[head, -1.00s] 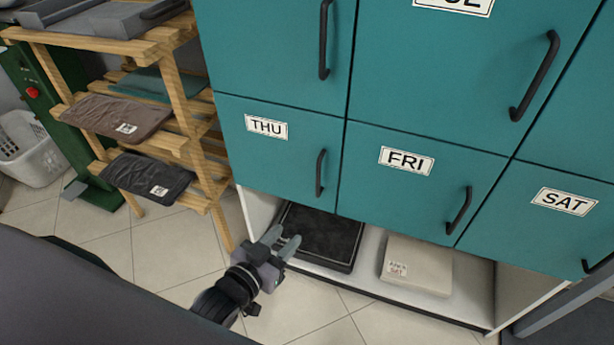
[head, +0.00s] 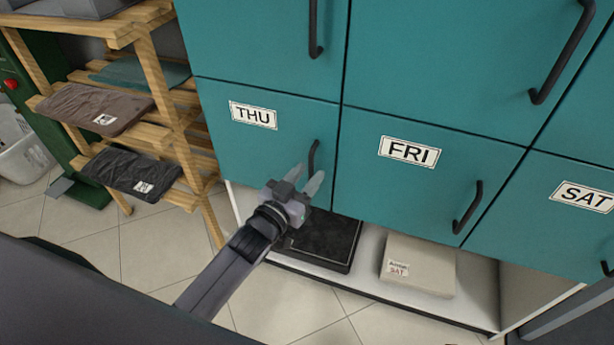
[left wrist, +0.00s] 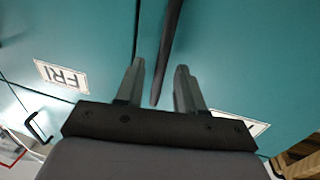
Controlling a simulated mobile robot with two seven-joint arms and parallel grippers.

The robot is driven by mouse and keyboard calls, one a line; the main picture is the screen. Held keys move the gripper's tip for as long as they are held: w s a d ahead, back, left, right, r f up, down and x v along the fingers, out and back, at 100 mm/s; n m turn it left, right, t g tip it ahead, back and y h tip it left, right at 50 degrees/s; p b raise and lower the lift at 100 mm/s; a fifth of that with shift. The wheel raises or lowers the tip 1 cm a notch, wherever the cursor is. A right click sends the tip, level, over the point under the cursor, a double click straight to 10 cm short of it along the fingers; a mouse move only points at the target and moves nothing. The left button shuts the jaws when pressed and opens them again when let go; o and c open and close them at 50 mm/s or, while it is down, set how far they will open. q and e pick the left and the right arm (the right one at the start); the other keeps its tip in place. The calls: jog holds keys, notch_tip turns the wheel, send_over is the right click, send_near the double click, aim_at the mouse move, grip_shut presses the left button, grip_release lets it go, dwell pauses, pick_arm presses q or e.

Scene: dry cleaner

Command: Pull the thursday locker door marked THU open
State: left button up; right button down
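The teal THU locker door (head: 262,135) is shut flush with its neighbours, in the bottom row at the left. Its black vertical handle (head: 313,158) is at the door's right side. My left gripper (head: 308,180) is open in front of the handle's lower end, which it partly hides in the head view. In the left wrist view, the two fingers (left wrist: 159,80) stand apart, and the dark handle (left wrist: 168,50) shows between them, touching neither finger as far as I can see. My right gripper is not in view.
The FRI door (head: 410,190) and SAT door (head: 580,210) are shut to the right. Below, an open shelf holds a black folded item (head: 325,243) and a beige one (head: 418,265). A wooden rack (head: 160,95) stands close on the left.

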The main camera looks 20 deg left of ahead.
pick_arm(q)
jog(key=shift+w+d, duration=0.1)
jog(key=shift+w, duration=0.1)
grip_shut()
jog(key=shift+s, duration=0.15)
